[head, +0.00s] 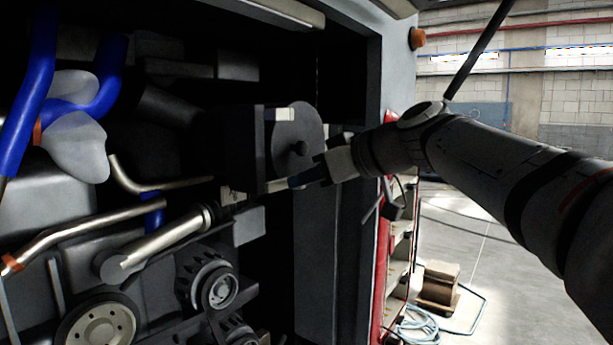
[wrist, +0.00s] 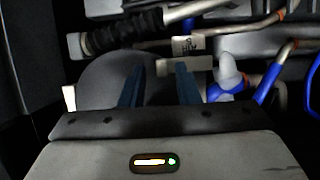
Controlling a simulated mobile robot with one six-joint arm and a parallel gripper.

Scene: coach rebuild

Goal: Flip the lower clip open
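A dark housing with a round grey end cover (head: 296,140) sits in the engine bay in the head view. A pale clip (head: 284,114) shows at the cover's top edge. A lower pale clip (head: 276,185) shows at its bottom edge, partly hidden by my fingers. My gripper (head: 292,182) is at this lower edge, coming from the right. In the wrist view its two blue fingers (wrist: 160,68) stand apart, with the grey cover (wrist: 108,78) behind them. A pale tab (wrist: 172,65) lies at the fingertips. I cannot tell whether they touch it.
Metal pipes (head: 165,240), blue hoses (head: 28,75) and pulleys (head: 219,287) fill the bay to the left and below. The bay's side wall (head: 352,120) stands close to my wrist. Open floor (head: 510,250) lies at the right.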

